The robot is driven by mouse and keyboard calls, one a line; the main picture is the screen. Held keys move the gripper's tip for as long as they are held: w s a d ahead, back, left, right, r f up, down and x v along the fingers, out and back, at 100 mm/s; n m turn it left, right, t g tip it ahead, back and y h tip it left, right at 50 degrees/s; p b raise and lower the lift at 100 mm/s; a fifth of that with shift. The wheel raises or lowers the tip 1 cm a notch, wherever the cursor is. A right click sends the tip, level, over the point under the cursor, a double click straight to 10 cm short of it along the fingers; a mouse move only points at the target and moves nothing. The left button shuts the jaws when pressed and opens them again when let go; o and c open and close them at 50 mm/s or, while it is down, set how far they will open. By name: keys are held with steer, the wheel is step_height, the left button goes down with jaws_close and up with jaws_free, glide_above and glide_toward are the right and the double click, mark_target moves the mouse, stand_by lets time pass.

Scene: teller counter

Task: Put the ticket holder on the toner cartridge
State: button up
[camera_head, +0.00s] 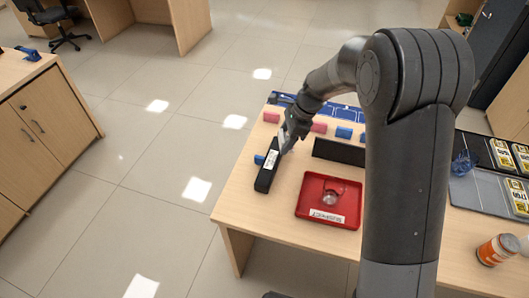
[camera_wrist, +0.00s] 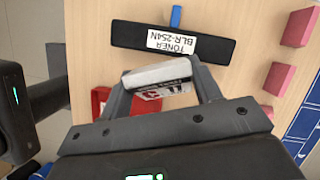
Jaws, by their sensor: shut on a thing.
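The toner cartridge (camera_head: 266,174) is a long black block with a white label, lying near the left edge of the counter. In the wrist view the toner cartridge (camera_wrist: 210,45) spans the top, its label reading "TONER BLR-254N". My gripper (camera_wrist: 162,80) is shut on a small white and dark piece with a printed face, which I take for the ticket holder (camera_wrist: 158,74). The held piece appears close to the cartridge's label side; I cannot tell whether they touch. In the head view my gripper (camera_head: 290,138) is beside the cartridge's far end and mostly hides the piece.
A red tray (camera_head: 307,213) labelled "SUSPECT" holds a clear round object, right of the cartridge. A long black bar (camera_head: 338,152) stands behind it.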

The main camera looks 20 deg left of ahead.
glide_above(264, 158)
step_height(264, 158, down, 4)
steer(key=shift+f, duration=2)
steer(key=shift+f, duration=0.1)
steer(key=o, duration=1)
steer(key=v, duration=1.2)
steer(key=shift+s, duration=0.1)
